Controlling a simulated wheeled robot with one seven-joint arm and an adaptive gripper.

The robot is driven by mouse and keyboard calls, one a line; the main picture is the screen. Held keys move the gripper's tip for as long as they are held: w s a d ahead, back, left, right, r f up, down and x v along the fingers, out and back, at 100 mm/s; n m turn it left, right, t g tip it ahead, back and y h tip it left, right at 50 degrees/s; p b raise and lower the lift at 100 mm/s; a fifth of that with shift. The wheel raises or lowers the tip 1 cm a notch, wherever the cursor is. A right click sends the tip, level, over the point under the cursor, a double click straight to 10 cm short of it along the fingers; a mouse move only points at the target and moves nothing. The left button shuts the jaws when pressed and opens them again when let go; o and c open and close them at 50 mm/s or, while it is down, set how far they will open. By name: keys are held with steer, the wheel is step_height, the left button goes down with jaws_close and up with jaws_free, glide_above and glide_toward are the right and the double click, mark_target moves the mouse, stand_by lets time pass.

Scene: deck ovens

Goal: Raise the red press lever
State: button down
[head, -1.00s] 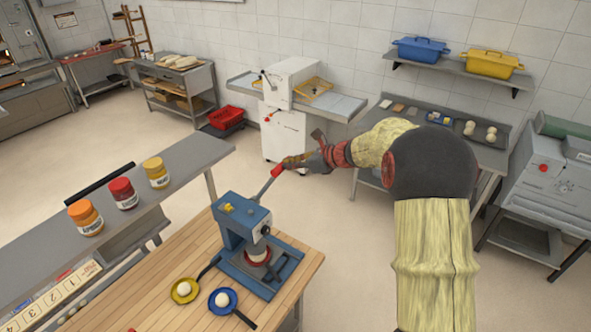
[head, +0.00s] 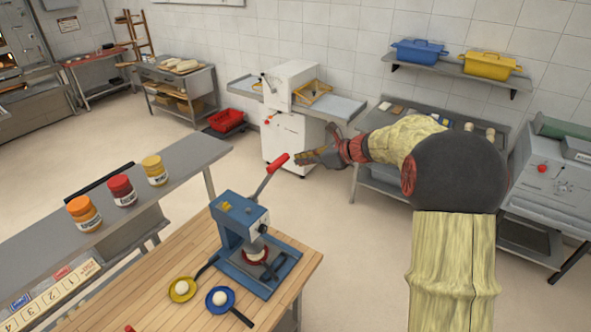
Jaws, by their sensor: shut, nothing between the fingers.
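The blue press (head: 236,222) stands on the wooden table. Its lever (head: 265,183) slants up and to the right and ends in a red grip (head: 278,162). My gripper (head: 298,158) is at the right of the red grip, with its tips close to it; whether they touch I cannot tell. The gripper is shut and holds nothing. The round plate of the press (head: 255,254) shows low on its front side.
Two small pans, one yellow (head: 174,293) and one blue (head: 229,304), each with a pale ball, lie by the press. Several jars stand on the grey counter (head: 190,158) at left. A white machine (head: 285,135) stands behind. Open floor lies right of the table.

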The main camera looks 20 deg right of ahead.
steer(key=r, duration=0.1)
steer(key=s+r, duration=0.1)
steer(key=r, duration=0.1)
steer(key=d+r, duration=0.1)
steer(key=r, duration=0.1)
steer(key=shift+s+b, duration=0.35)
steer(key=shift+s+d, duration=0.1)
steer(key=shift+d, duration=0.05)
